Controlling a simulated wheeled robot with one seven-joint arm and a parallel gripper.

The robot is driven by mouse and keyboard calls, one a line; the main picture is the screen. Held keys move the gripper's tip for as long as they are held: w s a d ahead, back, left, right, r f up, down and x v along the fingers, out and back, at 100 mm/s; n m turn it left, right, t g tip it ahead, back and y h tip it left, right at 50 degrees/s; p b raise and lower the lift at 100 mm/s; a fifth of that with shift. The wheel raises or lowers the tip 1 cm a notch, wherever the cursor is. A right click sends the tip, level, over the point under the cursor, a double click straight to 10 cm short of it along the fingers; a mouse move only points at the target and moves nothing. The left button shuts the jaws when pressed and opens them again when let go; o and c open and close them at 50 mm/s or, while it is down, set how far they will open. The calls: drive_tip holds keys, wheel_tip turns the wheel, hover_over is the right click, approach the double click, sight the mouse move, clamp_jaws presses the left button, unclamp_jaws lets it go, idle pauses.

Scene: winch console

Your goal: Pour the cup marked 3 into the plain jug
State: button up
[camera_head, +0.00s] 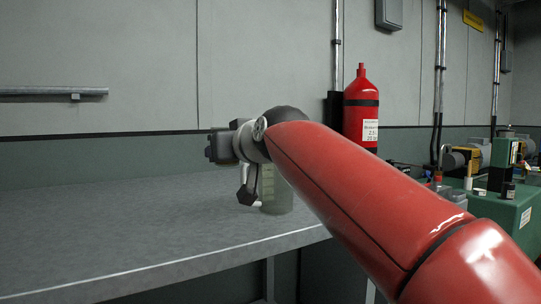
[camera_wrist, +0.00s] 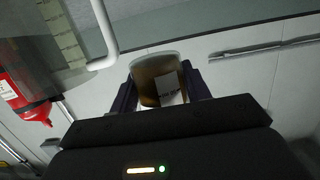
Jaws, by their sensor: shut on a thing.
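My gripper (camera_wrist: 158,92) is shut on a cup (camera_wrist: 148,83) with a brownish, see-through look and a pale label. The print on the label is too small to read, so I cannot tell its number. A clear jug (camera_wrist: 62,38) with scale marks and a white handle (camera_wrist: 102,35) is at the upper left of the wrist view, beside the cup and apart from it. In the head view the jug (camera_head: 276,192) stands on the bench, partly hidden behind my gripper (camera_head: 246,192) and arm. The cup is not clearly visible in the head view.
The grey bench (camera_head: 120,225) is bare to the left of the jug. A red fire extinguisher (camera_head: 361,105) is by the wall behind my arm. A green console (camera_head: 505,215) with fittings stands at the right. A rail (camera_head: 50,92) is on the wall at the left.

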drive_tip(key=shift+d+r, duration=0.15)
drive_tip(key=shift+d, duration=0.05)
drive_tip(key=shift+w+d+r+m+g+y+p, duration=0.25)
drive_tip(key=shift+w+d+r+m+p, duration=0.15)
drive_tip(key=shift+m+p, duration=0.35)
drive_tip(key=shift+w+d+r+m+g+y+p, duration=0.15)
drive_tip(key=shift+w+d+r+m+g+p, duration=0.3)
drive_tip(key=shift+m, duration=0.5)
drive_tip(key=shift+d+m+p, duration=0.15)
drive_tip(key=shift+m+p, duration=0.25)
drive_tip(key=shift+w+d+r+m+y+p, duration=0.3)
drive_tip(key=shift+w+d+r+m+p, duration=0.2)
drive_tip(key=shift+m+p, duration=0.35)
drive_tip(key=shift+w+d+r+m+g+p, duration=0.15)
drive_tip(key=shift+r+m+g+p, duration=0.15)
drive_tip(key=shift+m+p, duration=0.35)
drive_tip(key=shift+f+m+y, duration=0.35)
drive_tip(key=shift+m+y, duration=0.15)
drive_tip(key=shift+m, duration=0.2)
idle(0.9)
drive_tip(key=shift+r+m+g+p, duration=0.3)
drive_tip(key=shift+r+m+p, duration=0.15)
drive_tip(key=shift+m+p, duration=0.25)
idle(0.9)
drive_tip(key=shift+f+m+y, duration=0.25)
drive_tip(key=shift+m+y, duration=0.25)
idle(0.5)
